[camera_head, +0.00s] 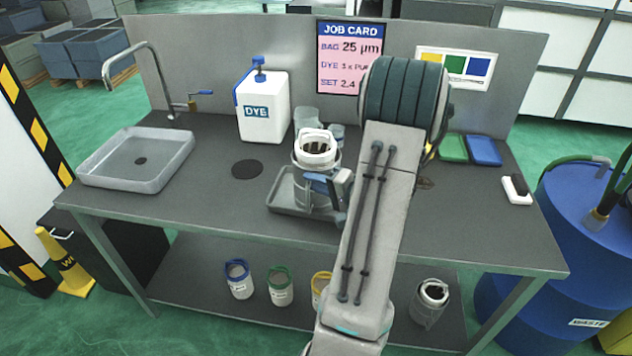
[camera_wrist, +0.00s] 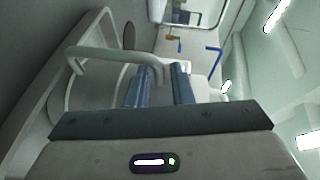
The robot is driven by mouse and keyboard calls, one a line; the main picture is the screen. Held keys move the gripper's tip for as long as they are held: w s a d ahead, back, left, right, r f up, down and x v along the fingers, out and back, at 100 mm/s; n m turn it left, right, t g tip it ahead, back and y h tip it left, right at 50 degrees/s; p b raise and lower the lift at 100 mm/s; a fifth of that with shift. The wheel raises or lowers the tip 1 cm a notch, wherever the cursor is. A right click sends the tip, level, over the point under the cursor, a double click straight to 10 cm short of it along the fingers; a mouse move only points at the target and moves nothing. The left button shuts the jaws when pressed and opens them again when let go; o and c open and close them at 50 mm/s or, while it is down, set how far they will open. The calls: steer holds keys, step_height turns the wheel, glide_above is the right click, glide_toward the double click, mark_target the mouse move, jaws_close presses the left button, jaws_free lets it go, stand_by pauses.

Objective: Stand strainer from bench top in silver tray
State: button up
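The strainer (camera_head: 304,192) is a grey metal can with a white ringed insert in its open top. It looks upright within the rim of the silver tray (camera_head: 284,214), a shallow grey tray on the bench. Its base is partly hidden, so I cannot tell whether it touches the tray floor. My gripper (camera_head: 321,184) is at the strainer's right side, low on the can. In the wrist view, the blue fingers of my gripper (camera_wrist: 161,85) stand close on both sides of the strainer's bowed grey handle (camera_wrist: 108,55).
Clear cups (camera_head: 306,120) and the white dye jug (camera_head: 264,108) stand behind the strainer. A round dark disc (camera_head: 247,169) and a sink (camera_head: 138,160) lie left.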

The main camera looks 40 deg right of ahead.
steer(key=shift+o, duration=0.5)
steer(key=shift+s, duration=0.1)
steer(key=b+v, duration=0.3)
steer(key=v, duration=0.9)
steer(key=w+a+r+n+g+y, duration=0.1)
steer(key=w+a+n+g+y, duration=0.2)
steer(key=a, duration=0.6)
steer(key=w+a+r+n+g+y, duration=0.1)
steer(key=a+n+g+y, duration=0.1)
steer(key=a+g, duration=0.5)
steer(key=s+a+r+n+g+h, duration=0.1)
steer(key=s+a+n+h, duration=0.2)
steer(key=a, duration=0.4)
steer(key=s+a+r+n+g+h, duration=0.1)
steer(key=s+a+n+h, duration=0.3)
steer(key=a, duration=0.4)
steer(key=shift+s+a+r+n+g+h, duration=0.15)
steer(key=shift+s+r+n+g+h, duration=0.25)
steer(key=shift+h, duration=0.8)
